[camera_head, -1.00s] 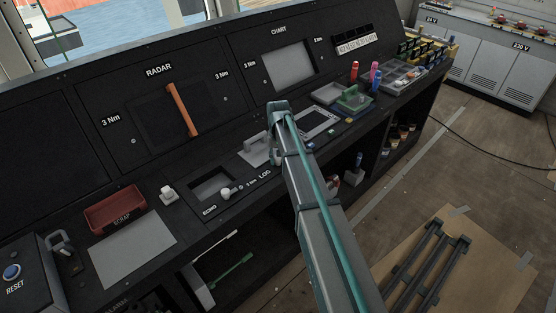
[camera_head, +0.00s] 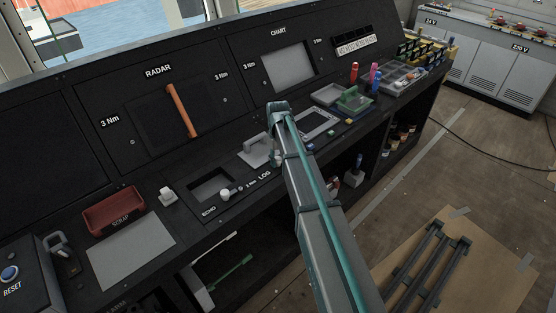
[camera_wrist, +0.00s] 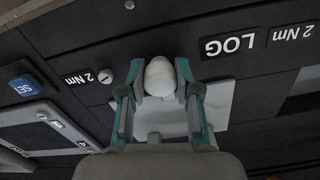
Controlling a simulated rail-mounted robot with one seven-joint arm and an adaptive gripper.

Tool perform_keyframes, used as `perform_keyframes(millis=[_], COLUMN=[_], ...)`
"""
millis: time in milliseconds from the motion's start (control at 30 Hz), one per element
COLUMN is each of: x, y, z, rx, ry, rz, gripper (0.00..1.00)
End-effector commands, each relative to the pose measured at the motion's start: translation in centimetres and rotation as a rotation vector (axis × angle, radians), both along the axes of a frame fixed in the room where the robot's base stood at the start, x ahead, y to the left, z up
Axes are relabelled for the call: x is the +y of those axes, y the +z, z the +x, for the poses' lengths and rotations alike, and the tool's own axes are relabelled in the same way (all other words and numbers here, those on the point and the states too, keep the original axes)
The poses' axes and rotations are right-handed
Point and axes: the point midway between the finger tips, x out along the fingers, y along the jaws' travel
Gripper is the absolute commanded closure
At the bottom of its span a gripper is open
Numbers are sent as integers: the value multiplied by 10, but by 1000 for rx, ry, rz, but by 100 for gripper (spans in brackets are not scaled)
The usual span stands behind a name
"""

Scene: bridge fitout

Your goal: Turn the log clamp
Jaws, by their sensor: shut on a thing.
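The log clamp (camera_wrist: 160,80) is a rounded white knob beside the upside-down LOG label (camera_wrist: 229,45) in the wrist view. My gripper (camera_wrist: 159,70) is shut on it, with one teal-and-grey finger on each side. A light grey plate lies behind the knob and partly under the fingers. In the head view my arm reaches to the console by the LOG label (camera_head: 264,175). My fingertips and the log clamp are mostly hidden there by the arm.
A similar white knob (camera_head: 227,193) stands by the ECHO opening (camera_head: 210,188). A grey plate with a handle (camera_head: 256,150) lies left of my arm. A red scrap tray (camera_head: 115,212) is at left. Bottles and a green-handled part (camera_head: 354,99) stand at right.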

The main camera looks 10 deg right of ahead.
Motion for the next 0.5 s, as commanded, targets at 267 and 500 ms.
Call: perform_keyframes(millis=[267, 500], x=[0, 0], y=[0, 0], z=[0, 0], rx=[-1, 0], ry=[1, 0], rz=[-1, 0], gripper=[58, 43])
